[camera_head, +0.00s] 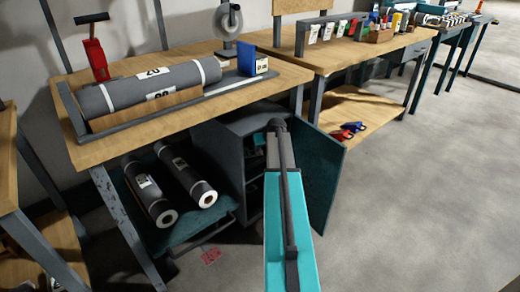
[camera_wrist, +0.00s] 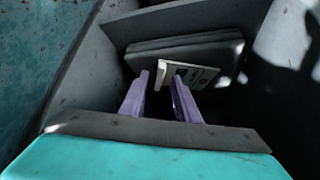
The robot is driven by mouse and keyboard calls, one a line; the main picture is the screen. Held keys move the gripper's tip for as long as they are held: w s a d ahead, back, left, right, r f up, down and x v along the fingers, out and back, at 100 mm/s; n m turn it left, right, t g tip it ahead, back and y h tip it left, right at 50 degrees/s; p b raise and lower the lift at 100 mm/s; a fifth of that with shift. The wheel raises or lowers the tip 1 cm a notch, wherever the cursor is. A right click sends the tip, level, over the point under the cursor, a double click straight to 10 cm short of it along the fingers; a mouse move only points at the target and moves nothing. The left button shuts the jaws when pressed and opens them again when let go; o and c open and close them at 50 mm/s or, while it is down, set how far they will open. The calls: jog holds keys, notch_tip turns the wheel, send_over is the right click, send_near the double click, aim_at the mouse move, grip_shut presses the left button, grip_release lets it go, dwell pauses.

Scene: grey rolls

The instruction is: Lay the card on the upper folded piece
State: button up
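In the wrist view, the two purple fingers of my gripper (camera_wrist: 167,85) stand apart with a gap between them. A white card (camera_wrist: 200,76) with dark and greenish marks on its face is just beyond the fingertips, partly hidden by the fingers. It lies against the front of a dark folded piece (camera_wrist: 170,44), tilted; whether it rests on it or touches the fingers I cannot tell. The folded pieces look stacked, and the lower part is hidden. In the head view my arm reaches into the grey cabinet (camera_head: 229,160), and it hides my gripper and the card.
The cabinet's teal door (camera_head: 322,180) stands open right of my arm. Grey walls close in around the gripper. Left of the cabinet, two grey rolls (camera_head: 188,172) lie on a low shelf. Another large roll (camera_head: 120,95) lies on the bench above. Open floor is at right.

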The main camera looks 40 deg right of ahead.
jog(key=s+a+p, duration=0.2)
jog(key=s+a, duration=0.3)
jog(key=s, duration=0.6)
jog(key=shift+a+r, duration=0.3)
dwell(0.8)
